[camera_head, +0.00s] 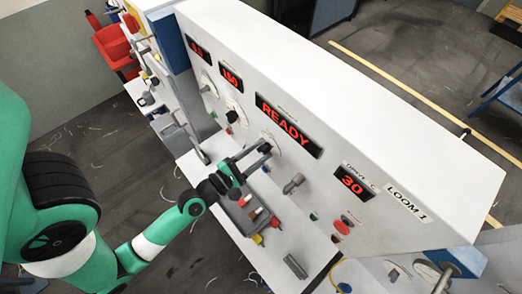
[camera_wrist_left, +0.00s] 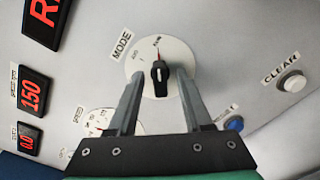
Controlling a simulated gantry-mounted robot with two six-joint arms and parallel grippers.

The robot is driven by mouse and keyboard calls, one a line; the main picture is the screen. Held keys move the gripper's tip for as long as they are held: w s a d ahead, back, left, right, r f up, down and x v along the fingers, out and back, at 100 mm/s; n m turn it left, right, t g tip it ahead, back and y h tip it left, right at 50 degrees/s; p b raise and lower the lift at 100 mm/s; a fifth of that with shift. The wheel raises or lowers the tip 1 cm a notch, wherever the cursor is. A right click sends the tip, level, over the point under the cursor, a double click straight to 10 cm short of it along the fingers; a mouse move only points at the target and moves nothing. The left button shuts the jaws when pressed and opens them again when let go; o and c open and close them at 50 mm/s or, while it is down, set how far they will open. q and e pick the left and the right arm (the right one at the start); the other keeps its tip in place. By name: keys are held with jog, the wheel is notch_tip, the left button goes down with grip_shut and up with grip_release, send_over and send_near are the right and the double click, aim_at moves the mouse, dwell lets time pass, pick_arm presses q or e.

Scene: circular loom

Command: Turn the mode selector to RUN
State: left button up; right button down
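The mode selector is a black knob (camera_wrist_left: 160,78) on a round white dial (camera_wrist_left: 180,52) labelled MODE, seen in the left wrist view. A red mark on the knob's upper side points up toward small lettering at the dial's top, too small to read surely. My left gripper (camera_wrist_left: 160,74) is open, with one finger on each side of the knob and visible gaps between. In the head view the left gripper (camera_head: 257,153) reaches the panel at the knob (camera_head: 265,147), partly covering the dial. My right gripper is not in view.
The white panel (camera_head: 330,95) carries a READY display (camera_head: 289,125). A CLEAR button (camera_wrist_left: 292,81) and a blue button (camera_wrist_left: 234,124) lie right of the dial in the wrist view. Below the panel, a ledge holds a grey tray (camera_head: 241,214) with small parts. A red button (camera_head: 341,228) is farther right.

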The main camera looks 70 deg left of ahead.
pick_arm(q)
jog(key=b+v, duration=0.6)
jog(key=v, duration=0.1)
